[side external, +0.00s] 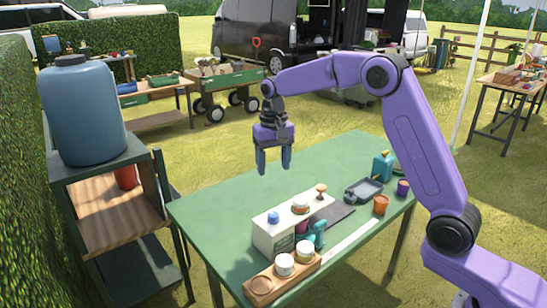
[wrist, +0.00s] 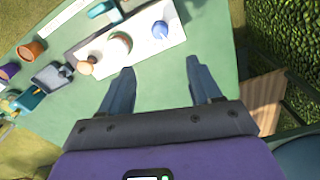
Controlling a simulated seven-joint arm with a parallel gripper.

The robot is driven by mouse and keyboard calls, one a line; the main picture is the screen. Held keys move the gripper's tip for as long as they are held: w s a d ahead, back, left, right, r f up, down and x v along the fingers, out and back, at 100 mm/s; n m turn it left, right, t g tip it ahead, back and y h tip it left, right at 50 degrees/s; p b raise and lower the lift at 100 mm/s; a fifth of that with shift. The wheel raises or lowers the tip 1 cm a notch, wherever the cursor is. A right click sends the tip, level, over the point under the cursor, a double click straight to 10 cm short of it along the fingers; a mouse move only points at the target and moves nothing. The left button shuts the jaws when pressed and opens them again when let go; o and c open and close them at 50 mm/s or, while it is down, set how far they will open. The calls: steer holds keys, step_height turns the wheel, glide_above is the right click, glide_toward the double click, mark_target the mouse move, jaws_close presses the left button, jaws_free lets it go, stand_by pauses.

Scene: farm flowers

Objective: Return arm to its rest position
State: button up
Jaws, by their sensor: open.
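My gripper (side external: 273,162) hangs above the far left part of the green table (side external: 345,160), pointing down, with its two dark blue fingers apart and nothing between them. In the wrist view my open gripper (wrist: 160,88) shows only the bare green tabletop (wrist: 165,75) between its fingers. A white box-like stand (side external: 270,240) on the table lies nearer the camera than the gripper and below it. The stand also shows in the wrist view (wrist: 95,52), beyond the fingertips. My purple arm reaches over the table from the right.
On the stand are a blue knob-like item (side external: 273,217), a round item (side external: 300,204) and a wooden knob (side external: 321,191). A wooden tray (side external: 262,285) with white jars, an orange pot (side external: 381,205) and a teal bottle (side external: 383,166) share the table. A blue barrel (side external: 82,110) stands left on a shelf.

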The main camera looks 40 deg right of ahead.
steer(key=shift+r, duration=0.8)
steer(key=s+a+n, duration=0.3)
steer(key=s+n, duration=0.1)
steer(key=s, duration=0.6)
steer(key=s+a+n, duration=0.3)
steer(key=s+n, duration=0.1)
steer(key=s, duration=0.6)
steer(key=s+d+f+n, duration=0.1)
steer(key=s+d+n, duration=0.2)
steer(key=s, duration=0.7)
steer(key=s+d+f+n, duration=0.2)
steer(key=s+d+n, duration=0.1)
steer(key=s, duration=0.7)
steer(key=shift+s+d+n, duration=0.15)
steer(key=shift+d+n, duration=0.15)
steer(key=shift+n, duration=0.5)
